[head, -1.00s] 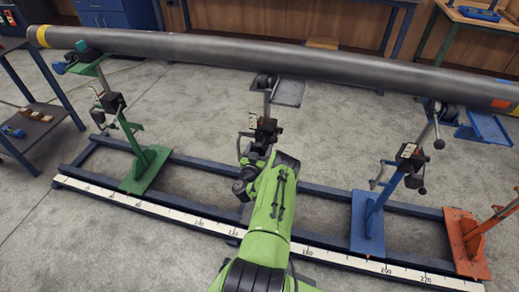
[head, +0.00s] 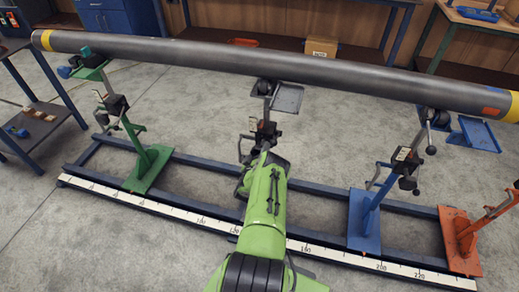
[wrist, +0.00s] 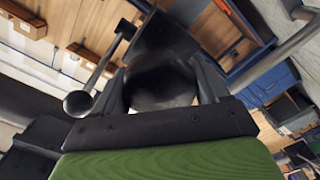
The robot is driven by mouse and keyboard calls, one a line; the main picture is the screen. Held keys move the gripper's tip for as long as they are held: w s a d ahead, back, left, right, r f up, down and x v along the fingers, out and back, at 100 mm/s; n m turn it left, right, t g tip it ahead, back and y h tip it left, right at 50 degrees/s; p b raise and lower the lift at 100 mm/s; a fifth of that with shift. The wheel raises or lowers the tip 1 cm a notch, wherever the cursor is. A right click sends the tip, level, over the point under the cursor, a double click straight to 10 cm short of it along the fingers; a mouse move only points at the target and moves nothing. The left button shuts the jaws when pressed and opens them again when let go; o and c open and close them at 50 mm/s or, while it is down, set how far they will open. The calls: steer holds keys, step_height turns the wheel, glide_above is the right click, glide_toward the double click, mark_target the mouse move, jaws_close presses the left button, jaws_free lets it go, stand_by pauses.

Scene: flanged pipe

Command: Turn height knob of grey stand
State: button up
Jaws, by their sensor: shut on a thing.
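The grey stand (head: 265,131) is the middle one, under the pipe (head: 270,66), with a grey plate and roller at its top. My green arm covers its lower part in the head view, and the gripper is hidden there. In the wrist view my gripper (wrist: 161,78) has its two dark fingers on either side of a dark round knob (wrist: 165,88), shut on it. A thin bar with a ball end (wrist: 78,103) rises to the left of the knob.
A green stand (head: 148,165) is at left, a blue stand (head: 365,215) and an orange stand (head: 460,240) at right. All stand on a blue rail frame with a white scale (head: 150,205). A side table (head: 45,115) is at far left. Grey floor in front is clear.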

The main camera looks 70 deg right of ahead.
steer(key=n+p, duration=0.2)
steer(key=n, duration=0.4)
steer(key=n+p, duration=0.1)
steer(key=n, duration=0.5)
stand_by(0.5)
steer(key=o, duration=1)
steer(key=shift+o, duration=0.2)
steer(key=shift+f, duration=0.1)
